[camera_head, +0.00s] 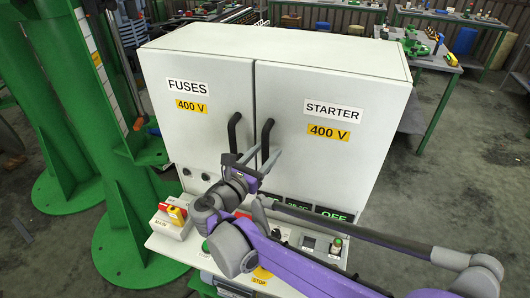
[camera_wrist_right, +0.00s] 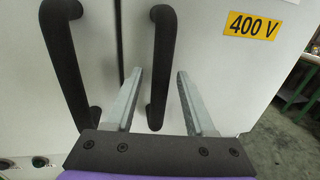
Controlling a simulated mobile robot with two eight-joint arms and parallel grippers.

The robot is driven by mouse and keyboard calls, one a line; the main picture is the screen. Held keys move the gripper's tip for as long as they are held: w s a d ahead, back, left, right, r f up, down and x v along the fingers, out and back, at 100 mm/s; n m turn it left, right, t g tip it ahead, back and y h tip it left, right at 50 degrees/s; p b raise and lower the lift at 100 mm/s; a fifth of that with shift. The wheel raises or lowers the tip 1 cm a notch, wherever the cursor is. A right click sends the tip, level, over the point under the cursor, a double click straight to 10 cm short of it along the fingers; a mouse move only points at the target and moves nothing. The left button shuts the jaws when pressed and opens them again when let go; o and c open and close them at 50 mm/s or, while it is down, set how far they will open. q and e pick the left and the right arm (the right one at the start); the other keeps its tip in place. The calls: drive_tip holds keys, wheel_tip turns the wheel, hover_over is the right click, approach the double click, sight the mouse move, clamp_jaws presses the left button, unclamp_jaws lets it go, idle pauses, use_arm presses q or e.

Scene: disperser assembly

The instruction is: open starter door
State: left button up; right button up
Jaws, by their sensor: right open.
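The white starter door (camera_head: 318,140) is the right door of the cabinet, labelled "STARTER 400 V", and it is closed. Its black vertical handle (camera_head: 267,138) is near the seam with the fuses door. My right gripper (camera_head: 262,155) is open in front of the lower part of this handle. In the right wrist view, the starter handle (camera_wrist_right: 161,65) passes between the two fingers of my right gripper (camera_wrist_right: 155,88), nearer the left finger. I cannot tell whether a finger touches it. My left gripper is not in view.
The fuses door (camera_head: 195,105) with its own black handle (camera_head: 233,132) is closed at the left. A control panel (camera_head: 310,243) with buttons and displays lies below the doors. A green column (camera_head: 85,120) stands left. Open floor (camera_head: 450,200) lies right of the cabinet.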

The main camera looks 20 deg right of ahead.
clamp_jaws()
idle(1.4)
